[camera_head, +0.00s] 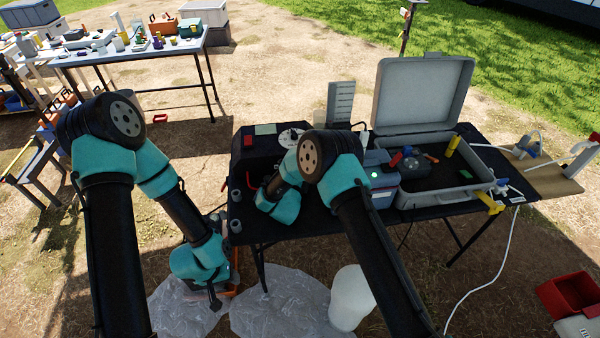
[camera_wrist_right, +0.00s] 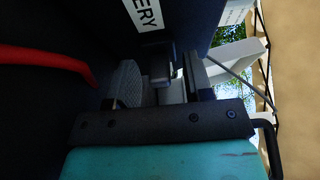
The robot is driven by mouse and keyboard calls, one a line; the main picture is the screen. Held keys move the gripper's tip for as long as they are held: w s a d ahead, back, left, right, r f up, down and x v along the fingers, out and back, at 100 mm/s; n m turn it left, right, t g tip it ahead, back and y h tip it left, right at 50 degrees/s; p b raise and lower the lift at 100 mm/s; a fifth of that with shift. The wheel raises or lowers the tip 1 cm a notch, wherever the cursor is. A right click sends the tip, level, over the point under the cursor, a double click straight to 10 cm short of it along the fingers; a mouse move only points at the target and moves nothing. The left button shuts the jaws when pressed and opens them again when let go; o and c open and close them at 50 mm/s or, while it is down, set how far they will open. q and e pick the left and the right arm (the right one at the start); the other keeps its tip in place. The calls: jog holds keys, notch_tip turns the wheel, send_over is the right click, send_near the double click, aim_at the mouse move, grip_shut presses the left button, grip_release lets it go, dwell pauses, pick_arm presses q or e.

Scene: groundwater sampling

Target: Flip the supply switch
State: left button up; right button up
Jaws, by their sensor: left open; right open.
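In the head view my right arm hides most of this gripper beside a black box (camera_head: 252,146) on the table. My left gripper (camera_head: 214,298) is open and empty, pointing down low beside the table over the plastic sheet.
A red cable (camera_wrist_right: 45,60) runs near the right gripper. A white bucket (camera_head: 351,300) stands on the ground in front. Another equipment table (camera_head: 130,52) stands back left.

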jog(key=shift+c, duration=0.4)
grip_shut()
jog(key=shift+y, duration=0.3)
jog(key=shift+d+n+t+y, duration=0.15)
jog(key=shift+d+n+y, duration=0.15)
jog(key=shift+n+y, duration=0.55)
jog(key=shift+d+n+t+y, duration=0.15)
jog(key=shift+d+n+y, duration=0.1)
jog(key=shift+n+y, duration=0.6)
jog(key=shift+d+n+y, duration=0.15)
jog(key=shift+n+y, duration=0.4)
jog(key=shift+y, duration=0.65)
jog(key=shift+d+n+y, duration=0.15)
jog(key=shift+n+y, duration=0.4)
jog(key=shift+y, duration=0.65)
